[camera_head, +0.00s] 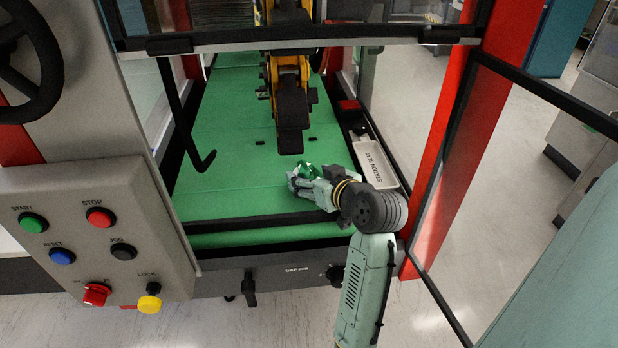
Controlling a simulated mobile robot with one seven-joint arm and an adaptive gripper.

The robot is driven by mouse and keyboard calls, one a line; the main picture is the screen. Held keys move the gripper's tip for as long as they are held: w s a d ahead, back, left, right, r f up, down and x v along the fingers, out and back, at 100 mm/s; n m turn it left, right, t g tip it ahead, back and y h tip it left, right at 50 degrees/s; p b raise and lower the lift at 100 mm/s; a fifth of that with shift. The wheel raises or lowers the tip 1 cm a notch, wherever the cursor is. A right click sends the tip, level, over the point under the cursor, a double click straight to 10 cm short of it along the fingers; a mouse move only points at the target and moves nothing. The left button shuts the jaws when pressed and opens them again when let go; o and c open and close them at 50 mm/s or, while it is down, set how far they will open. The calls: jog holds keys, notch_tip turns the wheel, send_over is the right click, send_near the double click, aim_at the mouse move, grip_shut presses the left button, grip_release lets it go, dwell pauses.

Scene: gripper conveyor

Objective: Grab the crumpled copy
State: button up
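My gripper (305,177) is low over the green conveyor belt (235,165), near its front end and right of the middle. My pale green arm reaches in from the front right. A small, uneven green and whitish shape (308,168) shows at the fingertips; it may be the crumpled copy, but it is too small to tell it from the fingers. I cannot tell whether the fingers are open or closed on it. No other crumpled piece is clear on the belt.
A yellow and black mechanism (290,105) hangs over the belt's middle. A black hooked rod (195,145) is on the left. A white tray marked "STATION SEAT" (391,185) lies right of the belt. A red post (445,150) and a button panel (90,240) flank the opening.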

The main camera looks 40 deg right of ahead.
jog(key=c, duration=1)
jog(key=shift+c, duration=0.2)
jog(key=shift+r, duration=0.15)
